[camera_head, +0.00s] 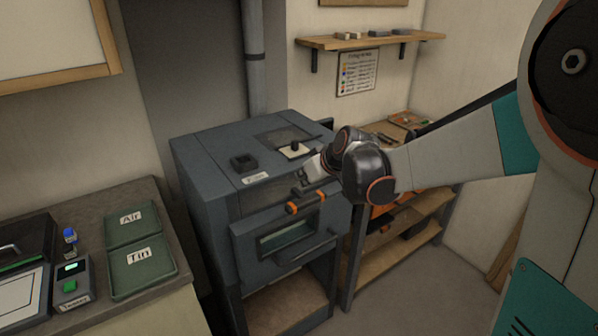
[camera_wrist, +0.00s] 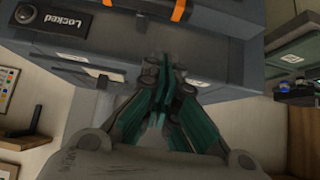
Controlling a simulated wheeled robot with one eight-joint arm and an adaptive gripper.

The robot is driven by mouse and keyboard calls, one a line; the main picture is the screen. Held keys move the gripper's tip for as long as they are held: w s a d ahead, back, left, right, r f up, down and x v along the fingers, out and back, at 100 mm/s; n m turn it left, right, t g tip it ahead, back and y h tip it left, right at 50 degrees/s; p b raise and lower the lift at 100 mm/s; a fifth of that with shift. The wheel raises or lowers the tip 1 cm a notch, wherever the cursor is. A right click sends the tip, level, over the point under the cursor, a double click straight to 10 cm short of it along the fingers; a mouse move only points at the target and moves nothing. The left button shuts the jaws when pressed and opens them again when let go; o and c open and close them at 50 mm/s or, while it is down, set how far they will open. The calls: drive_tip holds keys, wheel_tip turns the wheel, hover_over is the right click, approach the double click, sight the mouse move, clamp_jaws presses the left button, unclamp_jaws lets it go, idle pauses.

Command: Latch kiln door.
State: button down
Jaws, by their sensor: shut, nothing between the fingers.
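The kiln (camera_head: 205,185) is a blue-grey box in the middle of the head view. Its front door (camera_head: 245,245) has a small window and a bar handle (camera_head: 308,248). The door looks shut or nearly so. A dark latch bar with orange bands (camera_head: 306,203) lies across the door's top; its orange band shows at the top of the wrist view (camera_wrist: 178,9). A black label reading "Locked" (camera_wrist: 62,24) appears upside down beside it. My gripper (camera_wrist: 165,60) is shut and empty, its teal fingers close to the kiln front near the latch. Contact cannot be told.
A counter (camera_head: 160,200) at left holds green trays marked Air and Tin (camera_head: 140,265) and a small tester (camera_head: 72,285). A wooden shelf unit (camera_head: 400,250) stands right of the kiln. A wall shelf (camera_head: 370,40) hangs above. The floor in front right is clear.

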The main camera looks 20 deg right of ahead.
hover_over(296, 204)
wheel_tip(296, 204, down, 4)
drive_tip(key=shift+f+b, duration=0.25)
drive_tip(key=shift+b, duration=0.15)
wheel_tip(296, 204, down, 2)
drive_tip(key=shift+f, duration=0.2)
drive_tip(key=shift+f+b, duration=0.35)
drive_tip(key=shift+f, duration=0.35)
drive_tip(key=shift+s, duration=0.1)
